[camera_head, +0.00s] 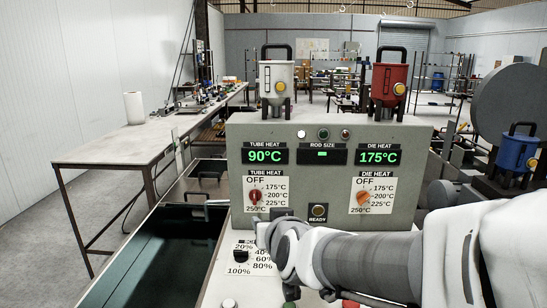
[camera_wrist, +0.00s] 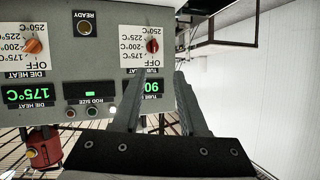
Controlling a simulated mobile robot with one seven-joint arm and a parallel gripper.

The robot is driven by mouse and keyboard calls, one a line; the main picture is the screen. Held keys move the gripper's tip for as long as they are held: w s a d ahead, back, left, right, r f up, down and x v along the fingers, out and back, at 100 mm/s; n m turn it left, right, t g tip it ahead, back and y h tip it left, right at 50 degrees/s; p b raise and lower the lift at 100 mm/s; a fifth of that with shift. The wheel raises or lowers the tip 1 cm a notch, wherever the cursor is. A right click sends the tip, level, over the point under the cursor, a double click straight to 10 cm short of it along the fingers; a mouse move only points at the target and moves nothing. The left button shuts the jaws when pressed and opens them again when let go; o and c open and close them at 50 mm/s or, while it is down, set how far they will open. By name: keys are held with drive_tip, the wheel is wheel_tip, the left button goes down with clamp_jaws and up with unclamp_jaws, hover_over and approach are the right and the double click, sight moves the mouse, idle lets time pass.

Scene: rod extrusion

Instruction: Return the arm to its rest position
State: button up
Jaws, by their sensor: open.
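My arm (camera_head: 365,262) reaches in from the right across the front of the grey control panel (camera_head: 330,165). My gripper (camera_head: 259,222) is just below the red tube heat knob (camera_head: 255,195). In the wrist view, which is upside down, my gripper (camera_wrist: 161,78) is open and empty, its fingers pointing at the panel near the red knob (camera_wrist: 152,45). Whether a finger touches the panel cannot be told. The orange die heat knob (camera_head: 363,197) is to the right. The displays read 90°C for the tube (camera_head: 268,156) and 175°C for the die (camera_head: 378,157).
A white hopper (camera_head: 276,82) and a red hopper (camera_head: 388,82) stand on the panel top. A blue hopper (camera_head: 517,152) is at the right. A dark trough (camera_head: 155,262) lies to the left. A long table (camera_head: 120,150) stands beyond, with open floor beside it.

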drive_tip(key=s+d+r+g+h+p, duration=0.1)
drive_tip(key=s+d+g+p, duration=0.1)
drive_tip(key=s+d, duration=0.5)
drive_tip(key=s+d+r+m+g+h+p, duration=0.1)
drive_tip(key=s+d+g, duration=0.4)
drive_tip(key=s, duration=0.9)
drive_tip(key=d+r+h+p, duration=0.1)
drive_tip(key=d+p, duration=0.1)
drive_tip(key=d, duration=0.1)
drive_tip(key=shift+s+m+p, duration=0.15)
drive_tip(key=shift+m+p, duration=0.15)
